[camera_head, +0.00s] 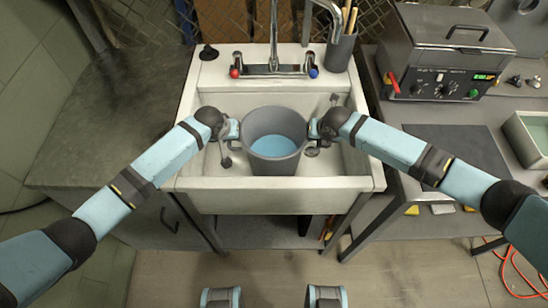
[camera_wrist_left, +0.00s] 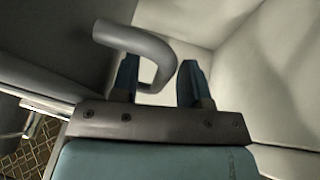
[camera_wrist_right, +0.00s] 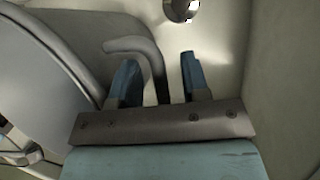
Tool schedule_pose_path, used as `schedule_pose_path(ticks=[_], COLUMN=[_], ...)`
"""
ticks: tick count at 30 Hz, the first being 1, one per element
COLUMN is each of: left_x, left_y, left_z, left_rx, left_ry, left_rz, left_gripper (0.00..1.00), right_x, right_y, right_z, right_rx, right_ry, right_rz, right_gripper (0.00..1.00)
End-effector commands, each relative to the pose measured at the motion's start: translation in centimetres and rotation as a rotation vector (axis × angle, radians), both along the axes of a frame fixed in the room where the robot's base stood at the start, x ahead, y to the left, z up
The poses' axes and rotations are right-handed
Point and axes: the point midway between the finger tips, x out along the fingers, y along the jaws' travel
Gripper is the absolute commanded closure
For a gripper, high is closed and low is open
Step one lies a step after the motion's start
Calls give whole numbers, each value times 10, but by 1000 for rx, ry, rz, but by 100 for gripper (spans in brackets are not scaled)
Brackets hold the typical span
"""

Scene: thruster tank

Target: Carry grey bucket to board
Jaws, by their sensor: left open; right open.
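The grey bucket (camera_head: 291,153), with blue liquid (camera_head: 274,146) in it, stands upright in the white sink. My left gripper (camera_head: 232,130) is at its left side. In the left wrist view the open fingers (camera_wrist_left: 162,78) stand on either side of the bucket's curved handle (camera_wrist_left: 135,42). My right gripper (camera_head: 316,130) is at the bucket's right side. In the right wrist view its open fingers (camera_wrist_right: 160,75) stand on either side of the other handle (camera_wrist_right: 148,58). A flat dark board (camera_head: 458,150) lies on the right-hand bench.
The sink's (camera_head: 280,190) front wall and rim stand around the bucket. A faucet (camera_head: 276,68) rises behind it. A grey machine (camera_head: 440,55) and a tray of pale green liquid (camera_head: 530,135) flank the board. The left counter (camera_head: 100,125) is bare.

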Motion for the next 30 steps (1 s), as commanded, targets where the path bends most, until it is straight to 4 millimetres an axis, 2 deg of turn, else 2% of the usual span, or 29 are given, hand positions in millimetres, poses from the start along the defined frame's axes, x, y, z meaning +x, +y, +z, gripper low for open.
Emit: schedule_pose_path(ticks=[2,6,8,30], left_x=[0,0,0,0], left_y=[0,0,0,0], left_z=[0,0,0,0], left_rx=[0,0,0,1], left_ry=[0,0,0,0], left_rz=[0,0,0,0], left_gripper=[58,88,100,100], right_x=[0,0,0,0], right_y=[0,0,0,-1], right_z=[0,0,0,0], right_rx=[0,0,0,-1], right_ry=[0,0,0,1], right_rz=[0,0,0,-3], right_gripper=[58,88,100,100])
